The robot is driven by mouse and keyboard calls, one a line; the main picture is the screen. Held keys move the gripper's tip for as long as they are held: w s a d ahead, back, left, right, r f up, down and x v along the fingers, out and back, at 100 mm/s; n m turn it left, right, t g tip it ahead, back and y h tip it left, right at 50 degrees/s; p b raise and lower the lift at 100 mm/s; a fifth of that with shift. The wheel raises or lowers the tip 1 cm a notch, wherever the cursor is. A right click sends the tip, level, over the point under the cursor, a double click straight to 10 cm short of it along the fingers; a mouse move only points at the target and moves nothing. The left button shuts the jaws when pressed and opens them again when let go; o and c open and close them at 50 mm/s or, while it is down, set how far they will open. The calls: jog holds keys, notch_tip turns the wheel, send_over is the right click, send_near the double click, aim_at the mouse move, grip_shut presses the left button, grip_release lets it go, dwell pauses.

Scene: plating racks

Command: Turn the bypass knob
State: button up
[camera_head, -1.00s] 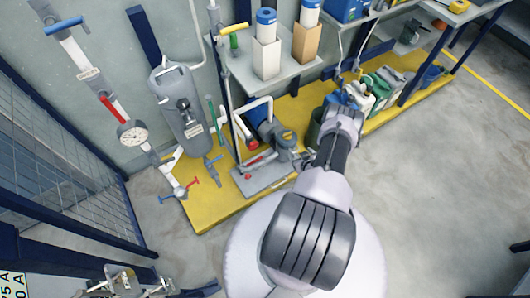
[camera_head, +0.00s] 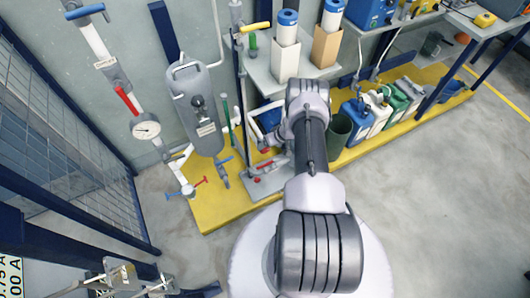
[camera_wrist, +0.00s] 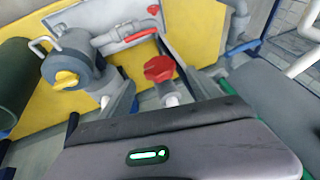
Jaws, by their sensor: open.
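A red lobed knob (camera_wrist: 159,68) on a pale stem shows in the wrist view, just beyond and between my fingertips. I take it for the bypass knob, though I see no readable label on it. My gripper (camera_wrist: 163,88) is open, with one grey finger on each side of the knob's stem in the picture. I cannot tell whether either finger touches it. In the head view a small red part (camera_head: 265,150) shows left of my wrist, and my arm hides much of the pump area behind it.
A grey pump with a yellow cap (camera_wrist: 66,79) and a red-handled pipe valve (camera_wrist: 139,36) are close by. A grey tank (camera_head: 196,105) and a pipe with a gauge (camera_head: 145,127) stand left. Several jugs (camera_head: 380,112) line the yellow platform (camera_head: 222,213) on the right.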

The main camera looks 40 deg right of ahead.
aim_at(265, 149)
jog(key=b+x, duration=0.3)
jog(key=x, duration=0.3)
jog(key=shift+r, duration=0.1)
jog(key=c, duration=1.2)
jog(key=shift+c, duration=0.8)
jog(key=shift+d+f+y+b, duration=0.15)
jog(key=shift+f+y+b, duration=0.15)
jog(key=shift+b, duration=0.25)
jog(key=shift+y+b, duration=0.3)
jog(key=shift+r, duration=0.3)
jog(key=o, duration=1.4)
jog(key=shift+c, duration=0.2)
